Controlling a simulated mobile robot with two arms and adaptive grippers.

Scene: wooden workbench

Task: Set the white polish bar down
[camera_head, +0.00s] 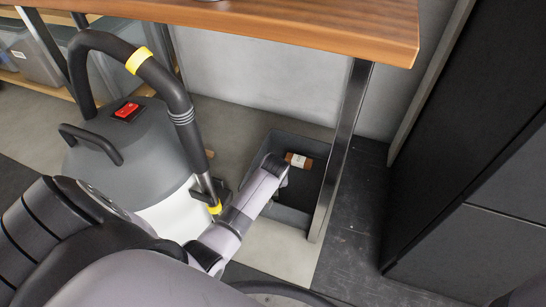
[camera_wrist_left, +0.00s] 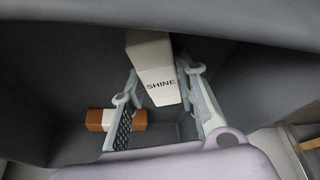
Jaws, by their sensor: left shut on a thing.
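The white polish bar (camera_wrist_left: 155,75), marked SHINE, is between the two fingers of my left gripper (camera_wrist_left: 163,90) in the left wrist view. The gripper is shut on it. My left arm reaches down into the dark grey bin (camera_head: 288,215) under the bench, and the bar is inside the bin walls. I cannot tell whether the bar touches the bin floor. In the head view the held bar and the fingers are hidden behind my arm. My right gripper is not in view.
A brown bar with a white band (camera_wrist_left: 118,120) lies in the bin beside the left finger; it also shows in the head view (camera_head: 299,160). A shop vacuum (camera_head: 130,150) stands left of the bin. The wooden bench top (camera_head: 310,25) overhangs, with a metal leg (camera_head: 342,150) at the right.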

